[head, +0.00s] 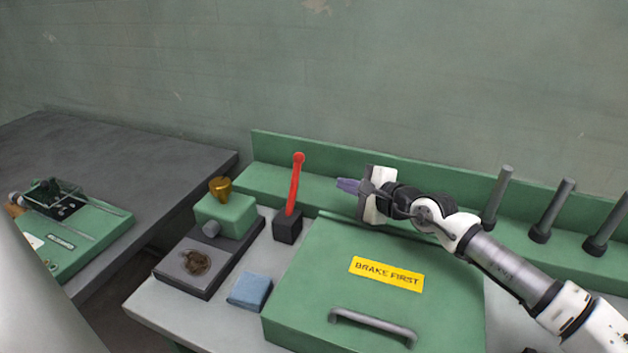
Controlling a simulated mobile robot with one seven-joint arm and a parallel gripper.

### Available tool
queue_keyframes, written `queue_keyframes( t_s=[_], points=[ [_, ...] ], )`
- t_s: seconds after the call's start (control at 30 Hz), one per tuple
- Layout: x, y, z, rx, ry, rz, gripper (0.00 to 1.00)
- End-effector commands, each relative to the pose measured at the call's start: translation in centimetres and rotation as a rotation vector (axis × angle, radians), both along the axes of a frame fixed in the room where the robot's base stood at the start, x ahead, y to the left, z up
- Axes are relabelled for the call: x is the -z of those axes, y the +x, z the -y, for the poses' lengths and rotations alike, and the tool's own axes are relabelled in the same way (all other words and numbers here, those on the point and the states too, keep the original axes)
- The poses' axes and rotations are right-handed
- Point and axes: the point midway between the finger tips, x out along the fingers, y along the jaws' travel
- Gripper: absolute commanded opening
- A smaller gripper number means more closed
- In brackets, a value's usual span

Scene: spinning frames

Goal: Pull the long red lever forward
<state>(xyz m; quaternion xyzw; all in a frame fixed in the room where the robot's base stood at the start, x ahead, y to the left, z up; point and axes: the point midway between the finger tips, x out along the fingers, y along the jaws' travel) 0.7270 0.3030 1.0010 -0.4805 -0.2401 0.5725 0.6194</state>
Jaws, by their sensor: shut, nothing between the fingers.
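The long red lever (295,184) stands nearly upright, leaning slightly right at its top, with a round red knob (299,158) at its tip. Its foot sits in a black block (287,227) on the green and grey bench. My gripper (348,186) is to the right of the lever, pointing left toward it, at about the height of the lever's middle. The fingers are shut and empty, and a gap shows between them and the lever. How far apart they are in depth I cannot tell.
A green box (315,285) with a yellow "BRAKE FIRST" label (387,273) and a handle (372,326) fills the bench front. Left are a brass cup (220,188) on a green block (226,215), and a blue block (250,291). Dark posts (551,211) stand right. A wall is behind.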

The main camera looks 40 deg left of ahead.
Motion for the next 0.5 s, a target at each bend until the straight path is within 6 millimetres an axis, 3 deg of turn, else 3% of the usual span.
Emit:
queue_keyframes(
  t_s=[0.3, 0.5],
  points=[
    [-0.1, 0.0, -0.2, -0.001, 0.001, -0.002, 0.00],
    [0.1, 0.5, -2.4, -0.003, 0.000, -0.002, 0.00]
  ],
)
